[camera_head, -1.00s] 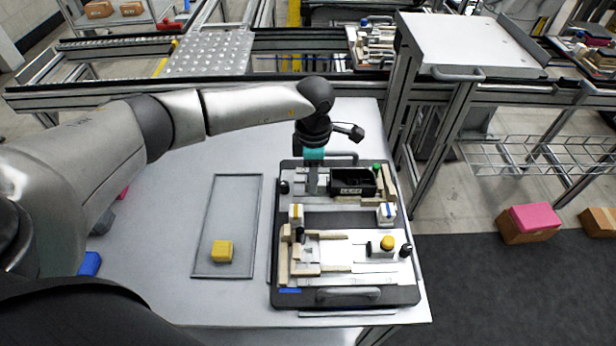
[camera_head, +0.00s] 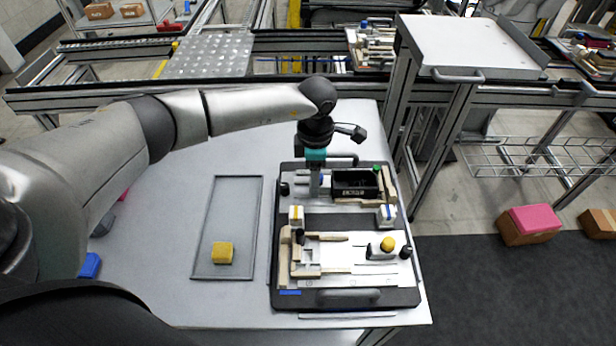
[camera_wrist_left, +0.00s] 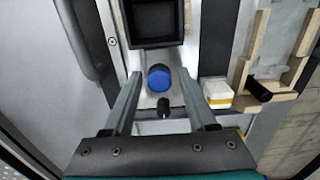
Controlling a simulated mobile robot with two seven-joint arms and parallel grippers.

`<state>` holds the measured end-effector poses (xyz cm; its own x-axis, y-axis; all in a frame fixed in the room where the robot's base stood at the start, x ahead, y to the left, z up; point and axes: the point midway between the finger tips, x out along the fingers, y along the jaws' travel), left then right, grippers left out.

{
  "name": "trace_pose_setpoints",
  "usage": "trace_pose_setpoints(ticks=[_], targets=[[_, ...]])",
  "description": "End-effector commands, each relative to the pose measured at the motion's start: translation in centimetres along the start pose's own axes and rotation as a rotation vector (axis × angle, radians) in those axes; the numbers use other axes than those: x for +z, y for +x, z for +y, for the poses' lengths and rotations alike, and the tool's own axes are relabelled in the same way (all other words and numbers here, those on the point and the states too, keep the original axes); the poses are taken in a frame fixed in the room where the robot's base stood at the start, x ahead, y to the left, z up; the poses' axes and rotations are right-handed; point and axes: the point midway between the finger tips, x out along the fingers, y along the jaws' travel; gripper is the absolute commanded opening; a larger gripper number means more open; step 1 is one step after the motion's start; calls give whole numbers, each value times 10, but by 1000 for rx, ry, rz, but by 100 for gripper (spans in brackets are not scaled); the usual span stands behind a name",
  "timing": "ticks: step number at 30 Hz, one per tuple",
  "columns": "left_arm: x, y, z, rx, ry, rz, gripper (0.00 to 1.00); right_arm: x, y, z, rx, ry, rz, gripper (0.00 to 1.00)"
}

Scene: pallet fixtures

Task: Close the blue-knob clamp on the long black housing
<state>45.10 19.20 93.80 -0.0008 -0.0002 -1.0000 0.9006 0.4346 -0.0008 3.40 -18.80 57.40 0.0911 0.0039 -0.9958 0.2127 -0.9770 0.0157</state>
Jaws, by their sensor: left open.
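The long black housing (camera_head: 362,190) sits in the upper part of the fixture pallet (camera_head: 322,221). In the left wrist view the black housing (camera_wrist_left: 155,22) is an open box at the top. The clamp's round blue knob (camera_wrist_left: 159,77) stands just below it, with a small black-tipped pin (camera_wrist_left: 164,108) closer to the camera. My left gripper (camera_head: 315,192) points down beside the housing's left end. In the wrist view my left gripper (camera_wrist_left: 159,76) is open, its fingers on either side of the blue knob, with visible gaps. My right gripper is not in view.
White blocks with a yellow stripe (camera_head: 296,215) and a blue stripe (camera_head: 387,215) stand below the housing. Wooden guides (camera_head: 285,255) and a yellow knob (camera_head: 387,244) fill the lower pallet. A grey tray (camera_head: 207,210) with a yellow cube (camera_head: 222,253) lies left.

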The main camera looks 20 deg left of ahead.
Motion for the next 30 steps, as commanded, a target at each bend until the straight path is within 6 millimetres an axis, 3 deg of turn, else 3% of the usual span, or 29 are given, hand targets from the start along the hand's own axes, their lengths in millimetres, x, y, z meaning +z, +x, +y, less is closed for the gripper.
trace_pose_setpoints(ticks=[30], targets=[[0,-79,1,1,-1,0,57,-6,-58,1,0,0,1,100]])
